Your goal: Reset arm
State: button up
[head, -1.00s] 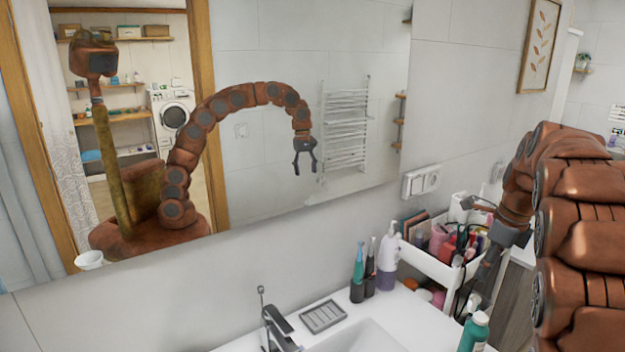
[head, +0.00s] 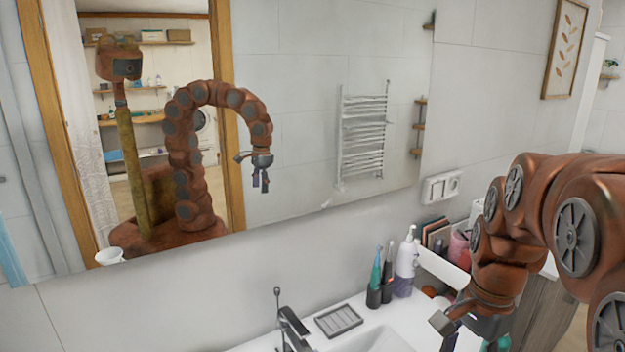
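My arm (head: 572,225) comes in from the right and bends down in front of the cosmetics cart. My gripper (head: 480,335) hangs at the lower right, over the counter's right side, and its fingertips are cut off or hidden at the bottom edge. Its reflection (head: 260,180) in the mirror points down, with two fingers apart and nothing seen between them. The mirrored arm makes a high, narrow arch. The white cosmetics cart (head: 440,268) is largely hidden behind my arm.
A pump bottle (head: 406,262) and toothbrushes (head: 381,275) stand on the counter left of my gripper. A soap dish (head: 339,320) and a faucet (head: 291,325) are further left. The mirror (head: 300,60) covers the wall behind. A green bottle (head: 497,344) partly shows beneath my gripper.

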jog(key=s+a+f+n, duration=0.3)
jog(key=s+n, duration=0.3)
jog(key=s, duration=0.3)
jog(key=s+a+f+n+g, duration=0.1)
jog(key=s+a+f+n, duration=0.2)
jog(key=s+n, duration=0.4)
jog(key=shift+s+f+h+b, duration=0.4)
jog(key=shift+s+f, duration=0.3)
jog(key=shift+s, duration=0.5)
